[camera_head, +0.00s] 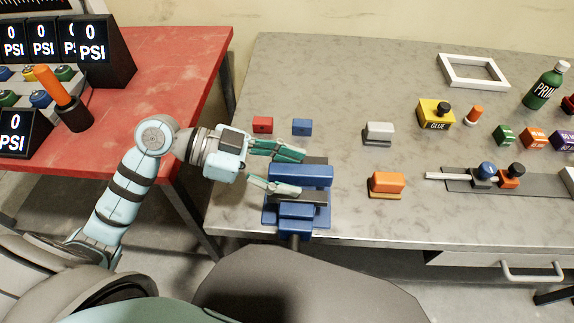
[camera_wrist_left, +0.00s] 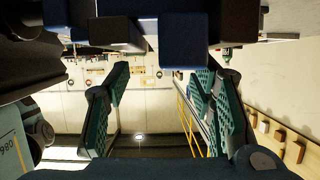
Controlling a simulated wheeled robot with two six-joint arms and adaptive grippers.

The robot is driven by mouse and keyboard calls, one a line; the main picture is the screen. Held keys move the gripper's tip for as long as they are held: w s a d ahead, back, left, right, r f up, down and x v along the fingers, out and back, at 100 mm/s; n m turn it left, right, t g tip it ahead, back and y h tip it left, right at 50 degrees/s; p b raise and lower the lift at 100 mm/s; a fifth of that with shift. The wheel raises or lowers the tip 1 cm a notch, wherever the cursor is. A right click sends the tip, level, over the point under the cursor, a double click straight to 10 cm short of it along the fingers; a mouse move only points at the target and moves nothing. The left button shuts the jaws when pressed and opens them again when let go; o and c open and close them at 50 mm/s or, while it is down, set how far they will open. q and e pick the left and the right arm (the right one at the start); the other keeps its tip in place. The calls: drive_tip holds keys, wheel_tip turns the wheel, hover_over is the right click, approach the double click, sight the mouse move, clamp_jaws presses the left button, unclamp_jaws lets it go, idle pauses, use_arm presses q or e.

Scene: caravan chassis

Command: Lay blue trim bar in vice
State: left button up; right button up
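The blue vice (camera_head: 297,211) stands at the near edge of the grey workbench, with dark jaws at its back and front. A blue bar (camera_head: 300,176), which looks like the trim bar, lies crosswise between the jaws. I cannot tell whether it rests fully on the vice. My left gripper (camera_head: 303,174) is at the vice, its green fingers spread, one behind and one in front of the bar. In the left wrist view the fingers (camera_wrist_left: 158,105) are wide apart with nothing between them; blue and dark blocks hang at the top. My right gripper is not in view.
A small red block (camera_head: 262,124) and a small blue block (camera_head: 302,127) lie behind the vice. A red table (camera_head: 190,70) is on the left. The bench's back left is clear.

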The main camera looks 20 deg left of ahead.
use_arm(q)
drive_tip(key=shift+s+a+f, duration=0.1)
drive_tip(key=shift+a+f, duration=0.05)
drive_tip(key=shift+f, duration=0.4)
drive_tip(key=shift+a+f, duration=0.1)
drive_tip(key=shift+w, duration=0.2)
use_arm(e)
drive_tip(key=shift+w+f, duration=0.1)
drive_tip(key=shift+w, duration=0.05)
use_arm(q)
drive_tip(key=shift+a, duration=0.25)
drive_tip(key=r+v, duration=0.1)
drive_tip(key=v, duration=0.5)
drive_tip(key=shift+r, duration=0.4)
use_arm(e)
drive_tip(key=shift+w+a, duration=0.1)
use_arm(q)
drive_tip(key=shift+s+a, duration=0.1)
drive_tip(key=shift+a, duration=0.15)
